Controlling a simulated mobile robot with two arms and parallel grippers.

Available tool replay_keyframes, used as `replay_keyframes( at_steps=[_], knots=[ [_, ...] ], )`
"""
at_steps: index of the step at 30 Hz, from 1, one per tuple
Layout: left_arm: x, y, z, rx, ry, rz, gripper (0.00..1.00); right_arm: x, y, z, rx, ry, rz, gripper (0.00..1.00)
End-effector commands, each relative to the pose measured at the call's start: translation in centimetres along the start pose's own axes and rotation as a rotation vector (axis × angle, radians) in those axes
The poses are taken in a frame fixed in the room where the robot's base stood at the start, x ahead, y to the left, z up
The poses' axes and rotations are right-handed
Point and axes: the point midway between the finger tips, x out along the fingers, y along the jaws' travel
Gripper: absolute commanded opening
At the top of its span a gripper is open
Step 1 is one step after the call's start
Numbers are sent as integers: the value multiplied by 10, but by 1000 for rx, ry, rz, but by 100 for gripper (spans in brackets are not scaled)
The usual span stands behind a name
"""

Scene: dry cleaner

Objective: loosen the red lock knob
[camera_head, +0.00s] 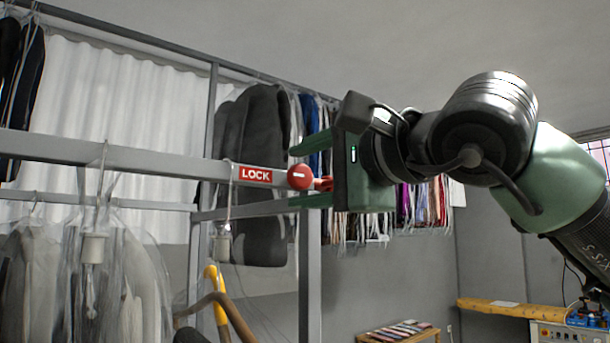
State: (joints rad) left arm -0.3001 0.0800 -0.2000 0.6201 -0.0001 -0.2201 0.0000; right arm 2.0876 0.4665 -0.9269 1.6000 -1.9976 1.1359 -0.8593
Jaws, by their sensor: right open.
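The red lock knob (300,176) is round with a white mark on its face. It sits at the right end of the grey rail, beside a red label reading LOCK (256,175). My right gripper (297,175) comes in from the right. Its two green fingers are open, one above the knob and one below it. The knob shows between the fingers near their tips; I cannot tell whether either finger touches it. A small red part shows just right of the knob. My left gripper is not in view.
The grey rail (130,158) runs across the left, with bagged garments (90,280) hanging below. A dark suit (252,175) hangs behind the knob. A grey post (310,285) stands below the gripper.

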Motion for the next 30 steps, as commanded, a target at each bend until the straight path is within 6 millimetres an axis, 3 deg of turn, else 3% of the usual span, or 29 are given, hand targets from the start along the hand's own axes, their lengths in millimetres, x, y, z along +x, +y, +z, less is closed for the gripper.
replay_keyframes(
  at_steps=[9, 15, 30],
  knots=[
    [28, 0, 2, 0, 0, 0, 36, -48, 4, 0, -1, 1, -5, 54],
    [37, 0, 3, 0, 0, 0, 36, -72, 2, 0, -2, 0, -3, 54],
    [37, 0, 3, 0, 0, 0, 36, -77, 0, 0, -1, 0, 0, 54]
  ],
)
